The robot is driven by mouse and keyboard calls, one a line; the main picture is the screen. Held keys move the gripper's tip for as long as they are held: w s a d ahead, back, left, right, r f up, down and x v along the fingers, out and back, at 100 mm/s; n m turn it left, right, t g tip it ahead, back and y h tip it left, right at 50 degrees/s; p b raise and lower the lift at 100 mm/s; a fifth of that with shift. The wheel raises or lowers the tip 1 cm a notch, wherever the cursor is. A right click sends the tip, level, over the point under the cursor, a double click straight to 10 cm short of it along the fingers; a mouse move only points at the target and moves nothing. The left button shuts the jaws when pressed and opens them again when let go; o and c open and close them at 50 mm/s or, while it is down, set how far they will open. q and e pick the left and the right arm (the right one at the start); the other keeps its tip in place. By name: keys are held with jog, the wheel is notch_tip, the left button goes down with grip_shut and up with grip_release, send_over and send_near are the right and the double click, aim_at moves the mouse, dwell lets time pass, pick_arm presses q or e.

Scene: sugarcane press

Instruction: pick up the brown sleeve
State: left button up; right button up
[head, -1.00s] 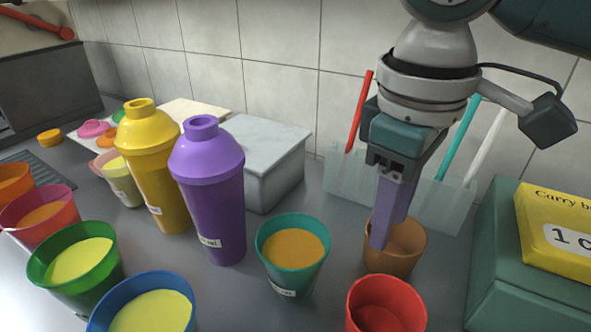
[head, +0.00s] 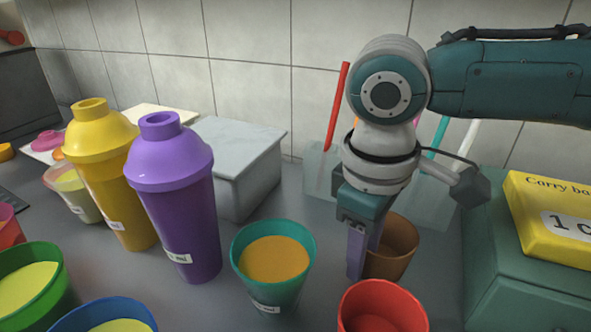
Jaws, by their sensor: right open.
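The brown sleeve (head: 398,246) looks like a brown open-topped cup, standing upright on the grey counter behind a red cup (head: 382,303). My right gripper (head: 358,262) is open and points down at the sleeve's left side. Its fingers overlap the sleeve's left edge in the picture and hide part of it. The fingers show nearly edge-on, so I cannot tell whether they touch the sleeve or stand just in front of it. My left gripper is not in view.
A teal cup with orange contents (head: 272,262) stands close on the left. Purple (head: 180,205) and yellow (head: 105,170) shakers stand farther left. A clear holder with coloured sticks (head: 322,165) is behind. A green box with a yellow pack (head: 550,215) stands right.

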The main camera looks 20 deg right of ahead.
jog(key=shift+c, duration=0.3)
grip_shut()
jog(key=shift+r, duration=0.1)
dwell(0.4)
